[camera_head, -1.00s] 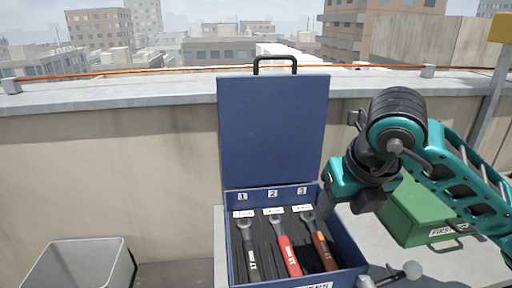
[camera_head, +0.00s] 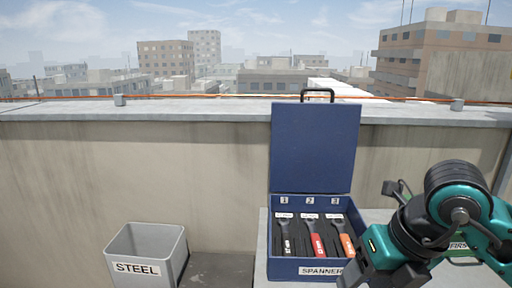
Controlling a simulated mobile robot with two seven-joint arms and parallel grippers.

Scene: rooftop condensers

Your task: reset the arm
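My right arm comes in from the right in teal and black. My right gripper (camera_head: 362,272) is at the lower right, in front of the right side of the blue spanner box (camera_head: 308,269). Its fingertips are not clear, so I cannot tell whether it is open or shut. My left gripper is not in view. The box is open with its lid (camera_head: 314,148) upright. In its slots 1, 2 and 3 lie a dark-handled spanner (camera_head: 286,240), a red-handled spanner (camera_head: 316,242) and an orange-handled spanner (camera_head: 346,243).
The box stands on a grey surface (camera_head: 262,262) by the parapet wall (camera_head: 190,165). A grey bin labelled STEEL (camera_head: 137,268) stands at the lower left. A green first-aid box (camera_head: 459,250) is mostly hidden behind my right arm. An orange cable (camera_head: 220,96) runs along the parapet.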

